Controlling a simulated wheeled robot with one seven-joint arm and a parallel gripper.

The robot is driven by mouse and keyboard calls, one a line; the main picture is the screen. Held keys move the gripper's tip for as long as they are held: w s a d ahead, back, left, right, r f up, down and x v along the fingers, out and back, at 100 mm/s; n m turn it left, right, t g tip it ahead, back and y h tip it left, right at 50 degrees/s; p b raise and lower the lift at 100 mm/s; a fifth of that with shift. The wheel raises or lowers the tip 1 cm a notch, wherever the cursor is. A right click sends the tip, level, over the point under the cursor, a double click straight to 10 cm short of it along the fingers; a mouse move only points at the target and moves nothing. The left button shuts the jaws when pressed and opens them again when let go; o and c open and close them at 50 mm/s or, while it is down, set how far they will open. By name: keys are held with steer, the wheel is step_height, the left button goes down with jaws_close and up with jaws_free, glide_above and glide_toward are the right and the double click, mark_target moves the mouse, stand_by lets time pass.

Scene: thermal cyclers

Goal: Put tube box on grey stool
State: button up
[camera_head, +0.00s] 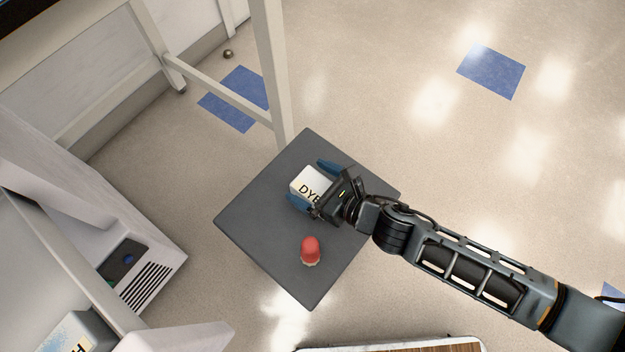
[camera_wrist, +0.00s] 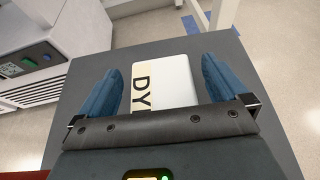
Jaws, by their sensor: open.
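A white box lettered "DY…" (camera_head: 308,183), which looks like the tube box, sits on the square dark grey stool (camera_head: 255,220). It also shows in the wrist view (camera_wrist: 165,82), with the stool top (camera_wrist: 85,72) around it. My gripper (camera_head: 312,182) is open, its two blue fingers on either side of the box. In the wrist view my gripper (camera_wrist: 163,85) shows a gap between each finger and the box. The near end of the box and its full label are hidden by my gripper.
A red-capped object (camera_head: 310,250) stands on the stool near its front corner. A white bench leg (camera_head: 272,80) rises close behind the stool. A white machine with a vent (camera_head: 145,285) stands at the left. The floor to the right is clear.

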steer(key=p+v, duration=0.2)
steer(key=v, duration=1)
steer(key=shift+r, duration=0.1)
